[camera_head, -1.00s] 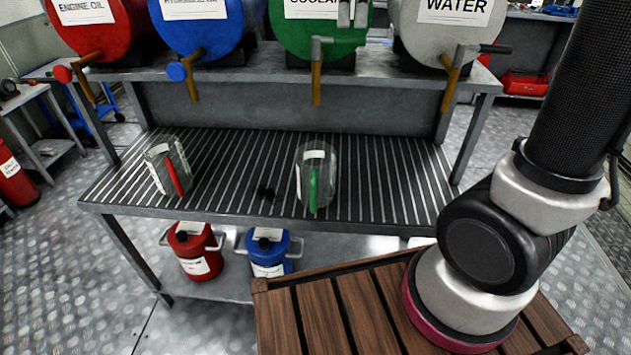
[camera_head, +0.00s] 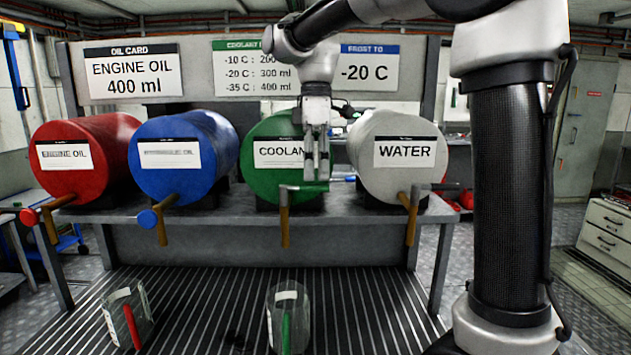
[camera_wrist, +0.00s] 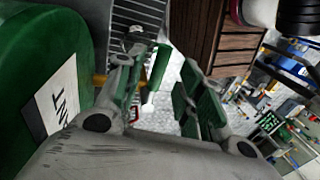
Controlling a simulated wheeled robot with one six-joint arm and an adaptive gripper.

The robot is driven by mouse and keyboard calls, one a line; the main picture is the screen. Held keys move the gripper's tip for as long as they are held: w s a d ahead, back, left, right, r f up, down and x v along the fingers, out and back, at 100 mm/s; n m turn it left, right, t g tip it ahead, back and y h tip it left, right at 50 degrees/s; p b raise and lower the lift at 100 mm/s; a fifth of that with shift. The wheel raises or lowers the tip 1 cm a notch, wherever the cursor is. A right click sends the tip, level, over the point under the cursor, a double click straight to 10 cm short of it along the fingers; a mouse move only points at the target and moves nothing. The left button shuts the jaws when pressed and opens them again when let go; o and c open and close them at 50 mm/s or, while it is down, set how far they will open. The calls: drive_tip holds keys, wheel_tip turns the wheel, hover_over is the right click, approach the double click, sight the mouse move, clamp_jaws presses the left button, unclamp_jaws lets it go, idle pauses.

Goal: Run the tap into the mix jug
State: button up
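The green COOLANT drum (camera_head: 262,180) has a brass tap (camera_head: 284,222) with a green lever (camera_head: 312,187) reaching right. A clear jug with a green handle (camera_head: 286,325) stands upright below the coolant tap. Another clear jug with a red handle (camera_head: 130,325) stands to the left. I see no stream from either tap. My gripper (camera_head: 317,172) points down in front of the coolant drum, just above the lever. In the wrist view its fingers (camera_wrist: 163,95) are apart, with the green lever (camera_wrist: 159,68) near the left finger.
The red engine oil drum (camera_head: 85,165) and the blue drum (camera_head: 185,160) stand left on the bench (camera_head: 345,216). The slatted drip shelf (camera_head: 200,295) holds the jugs. Cards behind read engine oil 400 ml, coolant amounts and frost to -20 C.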

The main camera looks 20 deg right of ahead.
drive_tip(key=shift+s+f, duration=0.2)
drive_tip(key=shift+f, duration=0.9)
clamp_jaws()
drive_tip(key=shift+s+a+m, duration=0.25)
drive_tip(key=shift+s+m, duration=0.35)
drive_tip(key=shift+m, duration=0.4)
drive_tip(key=m, duration=0.1)
drive_tip(key=s+a+m+y, duration=0.1)
drive_tip(key=shift+s+m, duration=0.2)
drive_tip(key=shift+m, duration=0.2)
unclamp_jaws()
